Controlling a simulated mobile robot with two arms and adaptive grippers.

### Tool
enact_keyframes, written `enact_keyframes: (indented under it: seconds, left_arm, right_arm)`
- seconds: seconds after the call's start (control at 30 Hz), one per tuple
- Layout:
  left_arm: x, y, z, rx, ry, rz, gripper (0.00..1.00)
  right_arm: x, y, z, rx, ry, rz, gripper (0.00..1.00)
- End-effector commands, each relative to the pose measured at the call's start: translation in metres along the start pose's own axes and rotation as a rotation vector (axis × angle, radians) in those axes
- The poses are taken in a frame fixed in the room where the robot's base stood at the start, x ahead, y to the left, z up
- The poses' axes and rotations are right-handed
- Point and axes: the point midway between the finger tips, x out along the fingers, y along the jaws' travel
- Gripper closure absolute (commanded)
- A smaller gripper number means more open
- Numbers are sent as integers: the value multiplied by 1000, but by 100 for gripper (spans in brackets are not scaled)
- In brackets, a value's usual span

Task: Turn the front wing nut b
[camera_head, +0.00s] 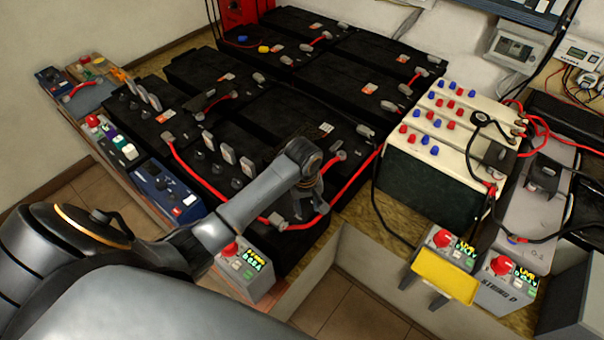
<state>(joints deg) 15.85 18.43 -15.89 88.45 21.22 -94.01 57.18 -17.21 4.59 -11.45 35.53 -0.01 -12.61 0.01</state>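My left gripper (304,207) points down over the front edge of the black battery bank (262,118), near a red cable. My own wrist hides its fingertips, so I cannot tell whether it is open or shut. Small grey fittings (228,154) stand on the front black battery, and more grey pieces sit at cable ends, such as one (277,221) left of the gripper. I cannot tell which piece is the front wing nut b; it may be hidden by the gripper.
A cream battery case (462,118) with red and blue caps stands right of the bank. Red cables (348,188) loop close to the gripper. Bare floor shows at the front.

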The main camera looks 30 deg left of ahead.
Motion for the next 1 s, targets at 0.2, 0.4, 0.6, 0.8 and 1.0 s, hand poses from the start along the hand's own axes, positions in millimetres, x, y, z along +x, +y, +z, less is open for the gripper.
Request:
enact_keyframes:
  seconds: [0.2, 0.4, 0.6, 0.8, 1.0]
  left_arm:
    - [-72, 16, -93, -449, -14, -60, 66]
    - [-109, 17, -125, -664, -29, -82, 66]
    - [-101, 16, -126, -694, -33, -87, 66]
    - [-62, 13, -124, -692, -34, -88, 66]
    - [-19, 11, -122, -692, -32, -86, 66]
  right_arm:
    - [1, 0, 0, 0, 0, 0, 60]
    - [2, 0, 0, 0, 0, 0, 60]
    - [0, 0, 0, 0, 0, 0, 60]
    - [-2, 0, -1, 0, 0, 0, 60]
    - [-2, 0, -1, 0, 0, 0, 60]
